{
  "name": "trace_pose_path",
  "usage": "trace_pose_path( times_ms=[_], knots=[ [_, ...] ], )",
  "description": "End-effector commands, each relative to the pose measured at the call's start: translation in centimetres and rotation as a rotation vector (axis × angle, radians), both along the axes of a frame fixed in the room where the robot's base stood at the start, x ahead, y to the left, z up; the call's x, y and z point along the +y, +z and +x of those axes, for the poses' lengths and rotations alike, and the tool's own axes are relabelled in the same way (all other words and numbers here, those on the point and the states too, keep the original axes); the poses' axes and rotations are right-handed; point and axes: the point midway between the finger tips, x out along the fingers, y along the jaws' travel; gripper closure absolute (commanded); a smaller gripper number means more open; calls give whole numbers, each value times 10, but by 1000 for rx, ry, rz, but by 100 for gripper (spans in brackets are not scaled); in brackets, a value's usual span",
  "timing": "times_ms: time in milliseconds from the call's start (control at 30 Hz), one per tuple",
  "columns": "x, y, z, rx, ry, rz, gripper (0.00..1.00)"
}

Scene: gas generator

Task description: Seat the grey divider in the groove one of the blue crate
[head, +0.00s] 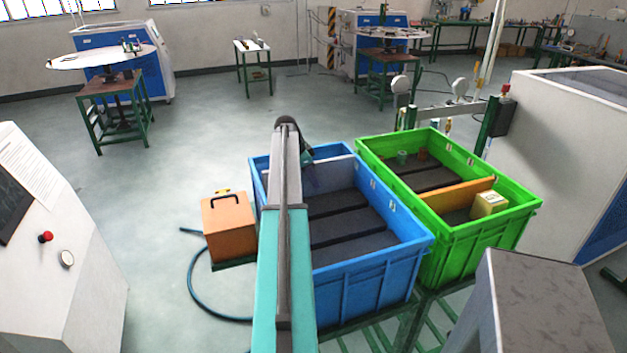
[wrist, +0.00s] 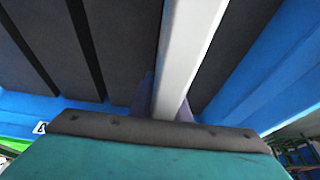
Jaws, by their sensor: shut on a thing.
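The blue crate (head: 375,275) stands in front of me, its dark floor crossed by black grooves. The grey divider (head: 338,168) is a pale upright panel inside the crate's far end. In the wrist view the divider's long pale edge (wrist: 192,40) runs up from my gripper (wrist: 166,105), which is shut on it. Dark floor and black strips lie to the left of the divider there, and a blue wall to the right. My arm hides the crate's left part in the head view. I cannot tell whether the divider's lower edge is in a groove.
A green crate (head: 485,258) stands close on the right, with an orange divider (head: 455,207) and a yellow box (head: 488,205) in it. An orange box (head: 230,227) is left of the blue crate, near a blue hose (head: 193,285). Open floor lies farther left.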

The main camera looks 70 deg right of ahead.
Motion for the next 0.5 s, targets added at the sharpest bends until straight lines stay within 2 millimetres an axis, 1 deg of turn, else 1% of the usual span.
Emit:
trace_pose_path(
  times_ms=[500],
  knots=[
    [0, -8, 0, 1, 0, -1, 100]
  ],
)
